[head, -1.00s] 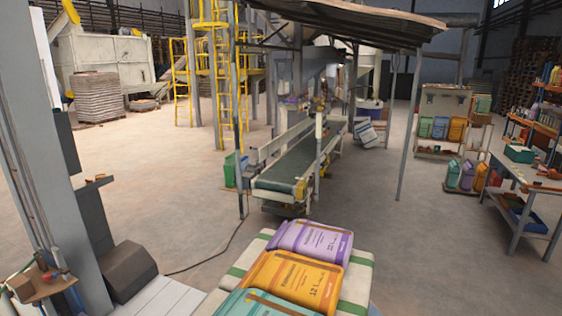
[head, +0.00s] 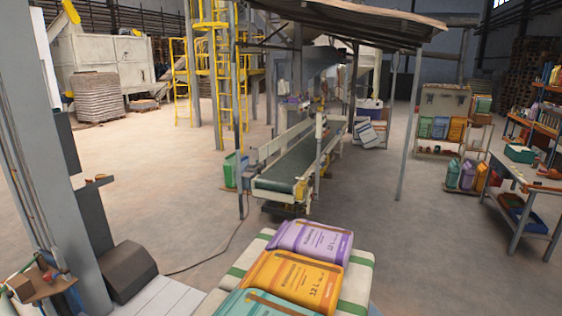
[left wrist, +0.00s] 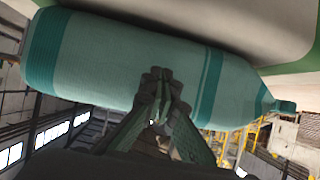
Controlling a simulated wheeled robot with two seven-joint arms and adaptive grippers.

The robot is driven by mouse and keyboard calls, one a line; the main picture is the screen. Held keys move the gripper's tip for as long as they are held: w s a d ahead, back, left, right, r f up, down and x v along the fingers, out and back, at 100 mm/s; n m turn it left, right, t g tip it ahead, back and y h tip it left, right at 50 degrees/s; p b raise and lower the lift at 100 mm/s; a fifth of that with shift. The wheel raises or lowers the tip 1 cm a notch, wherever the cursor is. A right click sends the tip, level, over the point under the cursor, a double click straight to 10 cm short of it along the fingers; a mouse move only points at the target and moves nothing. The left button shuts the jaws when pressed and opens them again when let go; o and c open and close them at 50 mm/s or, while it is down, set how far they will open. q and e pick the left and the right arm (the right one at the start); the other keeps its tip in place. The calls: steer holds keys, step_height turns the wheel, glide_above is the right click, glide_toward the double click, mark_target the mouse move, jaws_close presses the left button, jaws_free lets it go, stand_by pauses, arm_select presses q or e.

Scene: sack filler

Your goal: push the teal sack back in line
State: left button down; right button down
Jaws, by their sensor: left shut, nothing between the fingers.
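The teal sack (head: 262,303) lies at the bottom edge of the head view, on a pale layer with green stripes (head: 353,288); its near part is cut off. It lies in a row with an orange sack (head: 291,281) and a purple sack (head: 312,240). In the left wrist view the teal sack (left wrist: 125,62) stretches across the upper part. My left gripper (left wrist: 160,88) is shut and empty, with its fingertips at the teal sack's side; they overlap its edge in the picture, but I cannot tell whether they touch. My right gripper is in neither view.
A conveyor with a dark green belt (head: 285,170) stands behind the stack. A grey post (head: 55,140) rises at the left. A workbench (head: 528,175) and a shelf with sacks (head: 443,122) stand at the right. The floor between is mostly clear.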

arm_select(q)
steer(key=shift+w+d, duration=0.2)
steer(key=shift+w, duration=0.3)
steer(key=shift+w+d, duration=0.2)
steer(key=shift+w, duration=0.3)
steer(key=p+v, duration=0.6)
steer(key=v, duration=0.1)
steer(key=shift+s+a+f+p, duration=0.15)
steer(key=shift+s+a+p, duration=0.05)
steer(key=shift+s+p, duration=0.2)
stand_by(0.3)
